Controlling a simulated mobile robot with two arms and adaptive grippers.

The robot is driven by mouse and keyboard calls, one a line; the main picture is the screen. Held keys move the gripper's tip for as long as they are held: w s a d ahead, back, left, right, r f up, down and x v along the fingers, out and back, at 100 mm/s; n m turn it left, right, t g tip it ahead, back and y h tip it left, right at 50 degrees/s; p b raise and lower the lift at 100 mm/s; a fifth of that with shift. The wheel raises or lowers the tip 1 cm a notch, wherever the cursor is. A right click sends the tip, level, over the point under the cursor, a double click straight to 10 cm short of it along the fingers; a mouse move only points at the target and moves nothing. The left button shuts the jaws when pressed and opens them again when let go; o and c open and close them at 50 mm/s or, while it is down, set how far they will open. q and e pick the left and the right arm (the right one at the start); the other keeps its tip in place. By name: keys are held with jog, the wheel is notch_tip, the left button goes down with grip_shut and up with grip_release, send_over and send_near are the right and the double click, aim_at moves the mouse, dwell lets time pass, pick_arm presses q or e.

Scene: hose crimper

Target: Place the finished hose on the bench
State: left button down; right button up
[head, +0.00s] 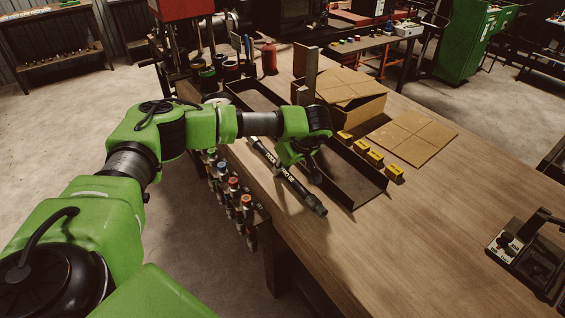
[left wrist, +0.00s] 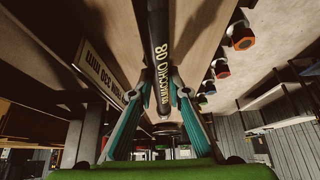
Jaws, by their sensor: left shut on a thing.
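The finished hose (head: 301,190) is a dark tube with pale lettering and a fitting at its near end. It slants along the left part of the wooden bench (head: 400,235), beside a long dark tray. My left gripper (head: 296,168) is over the hose, partly hidden by its own wrist. In the left wrist view the gripper (left wrist: 161,90) has its two fingers closed on either side of the hose (left wrist: 159,45), which runs lengthwise between them. I cannot tell whether the hose touches the bench top. My right gripper is not in view.
The long dark tray (head: 372,186) lies right of the hose. Yellow blocks (head: 375,158) line its right side. A cardboard box (head: 350,92) and a flat cardboard sheet (head: 411,138) lie behind. A black device (head: 530,258) is at the right. The front middle is clear.

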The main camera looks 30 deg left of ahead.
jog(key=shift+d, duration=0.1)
pick_arm(q)
jog(key=shift+f, duration=0.15)
jog(key=c, duration=1.9)
grip_release()
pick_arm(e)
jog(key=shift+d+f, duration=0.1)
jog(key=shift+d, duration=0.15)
pick_arm(q)
jog(key=shift+r, duration=0.2)
jog(key=shift+s+d+r+b, duration=0.1)
jog(key=shift+d+r+b, duration=0.15)
jog(key=shift+b, duration=0.1)
jog(key=b+v, duration=0.3)
jog(key=v, duration=0.8)
jog(key=shift+s+r, duration=0.1)
jog(key=shift+r, duration=0.05)
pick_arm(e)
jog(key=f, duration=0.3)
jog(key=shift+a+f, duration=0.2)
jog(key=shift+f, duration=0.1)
